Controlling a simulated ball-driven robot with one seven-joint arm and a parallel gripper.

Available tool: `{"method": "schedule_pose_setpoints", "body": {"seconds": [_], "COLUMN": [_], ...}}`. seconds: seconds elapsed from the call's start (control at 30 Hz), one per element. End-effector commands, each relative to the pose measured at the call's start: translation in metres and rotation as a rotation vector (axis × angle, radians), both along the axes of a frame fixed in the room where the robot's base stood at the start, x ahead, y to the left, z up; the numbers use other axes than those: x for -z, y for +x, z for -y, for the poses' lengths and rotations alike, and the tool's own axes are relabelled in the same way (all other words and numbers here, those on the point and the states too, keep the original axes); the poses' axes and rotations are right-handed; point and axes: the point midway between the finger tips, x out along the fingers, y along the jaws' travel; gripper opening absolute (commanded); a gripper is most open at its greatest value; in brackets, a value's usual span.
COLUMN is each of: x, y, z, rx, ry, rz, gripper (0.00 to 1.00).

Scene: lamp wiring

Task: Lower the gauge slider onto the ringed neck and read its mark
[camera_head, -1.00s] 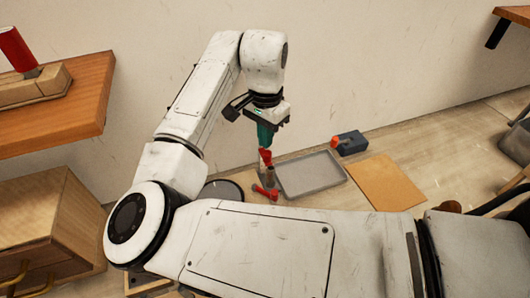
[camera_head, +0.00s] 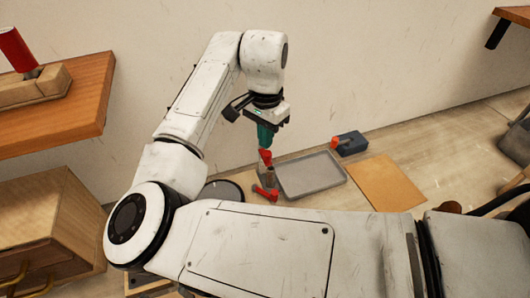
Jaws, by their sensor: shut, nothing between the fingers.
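My gripper (camera_head: 265,152) points down under the green wrist part, left of the picture's centre. Its fingers look shut and are very small at this distance. A red part (camera_head: 266,160) shows at or just below the fingertips; I cannot tell whether it belongs to the gauge slider. A small grey-brown upright piece (camera_head: 265,173) stands directly below it. A red piece (camera_head: 268,194) lies at its foot. The ringed neck and the slider's mark are too small to make out.
A grey tray (camera_head: 311,187) lies right of the gripper, with a tan board (camera_head: 385,183) beyond. A blue-grey box with a red part (camera_head: 352,143) stands behind. A dark round disc (camera_head: 222,190) is partly hidden by my arm. A wooden shelf (camera_head: 75,105) is at left.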

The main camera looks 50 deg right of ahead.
Motion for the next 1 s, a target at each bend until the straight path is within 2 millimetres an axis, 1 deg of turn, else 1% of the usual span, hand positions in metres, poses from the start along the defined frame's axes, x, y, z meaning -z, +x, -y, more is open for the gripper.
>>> {"method": "schedule_pose_setpoints", "body": {"seconds": [0.57,1.0], "x": [0.000,0.010], "y": [0.000,0.000], "z": [0.000,0.000], "rx": [0.000,-0.001], "ry": [0.000,0.000], "rz": [0.000,0.000], "gripper": [0.00,0.00]}}
